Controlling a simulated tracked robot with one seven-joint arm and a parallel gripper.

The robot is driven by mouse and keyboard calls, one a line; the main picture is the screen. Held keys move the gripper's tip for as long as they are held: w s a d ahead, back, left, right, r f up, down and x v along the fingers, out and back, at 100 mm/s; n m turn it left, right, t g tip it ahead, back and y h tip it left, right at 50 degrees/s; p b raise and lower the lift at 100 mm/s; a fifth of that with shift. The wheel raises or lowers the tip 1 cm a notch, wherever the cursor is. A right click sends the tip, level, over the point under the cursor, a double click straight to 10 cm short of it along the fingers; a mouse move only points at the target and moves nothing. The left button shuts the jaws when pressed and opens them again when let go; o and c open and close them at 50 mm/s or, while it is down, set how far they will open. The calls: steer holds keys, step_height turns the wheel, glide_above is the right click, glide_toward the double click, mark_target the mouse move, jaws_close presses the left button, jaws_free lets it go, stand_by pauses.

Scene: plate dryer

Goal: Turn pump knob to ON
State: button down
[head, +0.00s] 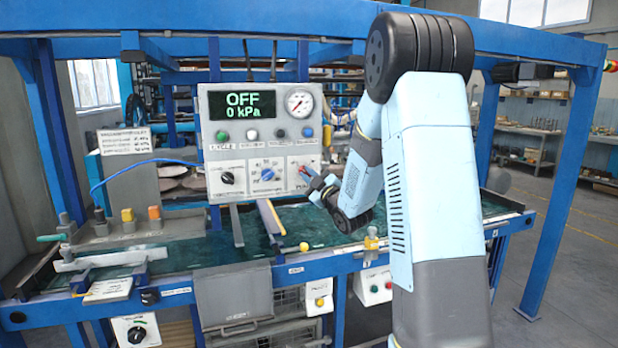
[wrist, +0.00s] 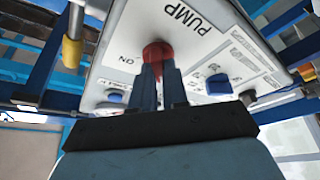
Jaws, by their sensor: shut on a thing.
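The control panel (head: 228,158) stands above the green work surface. Its display (head: 242,105) reads OFF and 0 kPa. The red pump knob (wrist: 157,52) is under the PUMP label in the wrist view, with an ON mark to its left. My gripper (wrist: 158,72) is shut on the knob, its two dark fingers on either side of it. In the head view my gripper (head: 306,175) reaches the lower right of the panel, and the knob is mostly hidden there. The knob's exact pointing direction is covered by the fingers.
A black knob (head: 227,177) and a blue knob (head: 267,174) sit left of my gripper on the panel. A gauge (head: 300,102) is at its upper right. A yellow-topped valve (head: 371,238) stands on the front rail. Blue frame posts (head: 556,190) flank the bench.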

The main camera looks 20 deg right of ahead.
steer(key=shift+f, duration=0.1)
steer(key=m+h, duration=0.2)
steer(key=m, duration=0.2)
steer(key=m+t+h, duration=0.1)
steer(key=m+h, duration=0.1)
steer(key=m, duration=0.2)
steer(key=m+t+h, duration=0.1)
steer(key=m+h, duration=0.1)
steer(key=m, duration=0.3)
steer(key=shift+a+f, duration=0.1)
steer(key=shift+a, duration=0.15)
steer(key=m+h, duration=0.2)
steer(key=m, duration=0.2)
steer(key=m+g+h, duration=0.1)
steer(key=m+h, duration=0.1)
steer(key=m, duration=0.1)
steer(key=shift+m, duration=0.4)
steer(key=shift+m+g+h, duration=0.5)
steer(key=shift+m+h, duration=0.3)
steer(key=shift+m, duration=1.2)
steer(key=shift+s+m, duration=0.1)
steer(key=shift+m, duration=0.2)
steer(key=c, duration=1.1)
jaws_free()
steer(key=shift+c, duration=0.2)
